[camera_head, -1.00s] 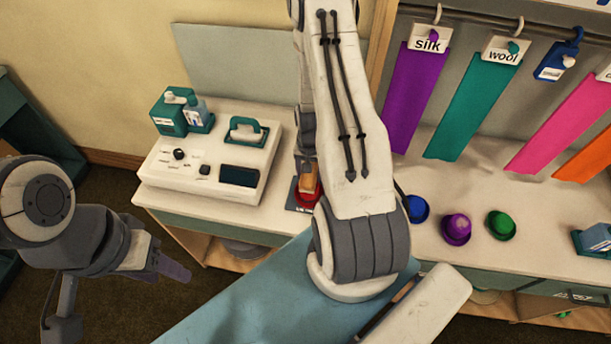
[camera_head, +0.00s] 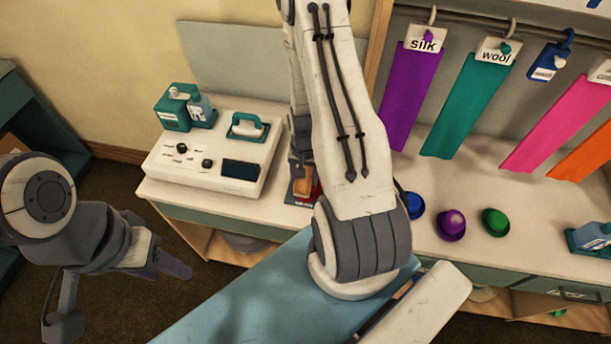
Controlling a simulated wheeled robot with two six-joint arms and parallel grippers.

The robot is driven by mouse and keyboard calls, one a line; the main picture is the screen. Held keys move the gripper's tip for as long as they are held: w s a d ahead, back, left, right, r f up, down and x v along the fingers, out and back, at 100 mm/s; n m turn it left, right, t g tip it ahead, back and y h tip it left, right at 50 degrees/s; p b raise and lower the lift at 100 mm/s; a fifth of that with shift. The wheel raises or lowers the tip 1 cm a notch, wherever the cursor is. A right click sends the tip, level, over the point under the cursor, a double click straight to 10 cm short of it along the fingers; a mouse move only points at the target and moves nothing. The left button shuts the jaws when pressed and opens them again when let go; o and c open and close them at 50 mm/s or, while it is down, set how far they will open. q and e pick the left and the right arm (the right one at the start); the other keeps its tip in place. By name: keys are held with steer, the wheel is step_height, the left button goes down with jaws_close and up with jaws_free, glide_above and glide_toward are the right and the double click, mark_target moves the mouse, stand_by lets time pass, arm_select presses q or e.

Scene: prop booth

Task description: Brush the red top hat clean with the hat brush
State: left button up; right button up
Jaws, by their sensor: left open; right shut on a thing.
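The red top hat (camera_head: 315,189) sits on the counter and is mostly hidden by my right arm. Only a bit of its red shows. My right gripper (camera_head: 302,172) points down over it and is shut on the hat brush (camera_head: 302,187), a tan block whose lower part shows beside the red. Whether the brush touches the hat cannot be told. My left gripper (camera_head: 172,262) is open and empty, low at the left over the floor, well away from the counter.
A white console (camera_head: 205,175) with a teal-handled iron and teal bottles stands left of the hat. Blue (camera_head: 411,204), purple (camera_head: 451,224) and green (camera_head: 496,221) hats sit to the right. Coloured cloth strips (camera_head: 468,105) hang behind them.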

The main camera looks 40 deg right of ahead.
mark_target(307, 176)
steer(key=shift+s+d+r+p, duration=0.15)
steer(key=shift+r+p, duration=0.2)
steer(key=shift+r, duration=0.15)
steer(key=shift+s+d+r+p, duration=0.1)
steer(key=shift+r+p, duration=0.2)
steer(key=shift+r, duration=0.2)
steer(key=shift+r+p, duration=1.45)
steer(key=shift+r, duration=0.35)
